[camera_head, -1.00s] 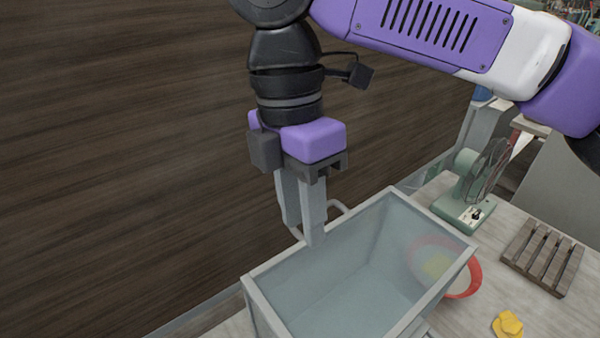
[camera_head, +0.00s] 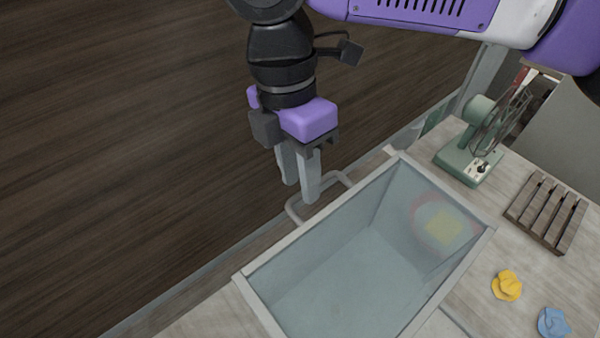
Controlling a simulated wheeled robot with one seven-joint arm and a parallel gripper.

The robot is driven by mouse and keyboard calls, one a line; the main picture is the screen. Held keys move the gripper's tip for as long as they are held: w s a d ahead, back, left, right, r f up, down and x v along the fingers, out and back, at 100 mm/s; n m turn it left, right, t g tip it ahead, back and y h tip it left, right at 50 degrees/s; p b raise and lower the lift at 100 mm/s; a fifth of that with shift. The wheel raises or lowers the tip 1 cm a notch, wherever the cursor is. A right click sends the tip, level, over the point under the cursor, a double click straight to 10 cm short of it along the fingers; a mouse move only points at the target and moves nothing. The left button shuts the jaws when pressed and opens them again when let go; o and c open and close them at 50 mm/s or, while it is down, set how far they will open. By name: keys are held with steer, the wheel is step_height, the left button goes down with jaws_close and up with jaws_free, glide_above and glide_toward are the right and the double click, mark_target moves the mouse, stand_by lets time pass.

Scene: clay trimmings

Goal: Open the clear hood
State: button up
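The clear hood (camera_head: 262,262) is a box of see-through panels in a light grey frame, standing on the worktop. A pale grey bar handle (camera_head: 342,181) juts from its long side on the left. My gripper (camera_head: 299,193) points down at this handle. Its two grey fingers stand apart, and the nearer one covers part of the bar. I cannot tell whether the fingers touch the bar. A red-rimmed plate (camera_head: 416,213) with a yellow piece (camera_head: 443,226) on it shows through the clear panels.
A green fan (camera_head: 470,163) stands beyond the hood, with a slatted wooden rack (camera_head: 546,211) to its right. Yellow (camera_head: 507,286) and blue (camera_head: 553,321) clay trimmings lie on the worktop at right. A dark wood-plank surface (camera_head: 120,140) fills the left.

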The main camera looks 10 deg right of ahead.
steer(key=shift+s+f, duration=0.15)
steer(key=shift+f, duration=0.3)
steer(key=shift+c, duration=0.3)
jaws_close()
stand_by(0.9)
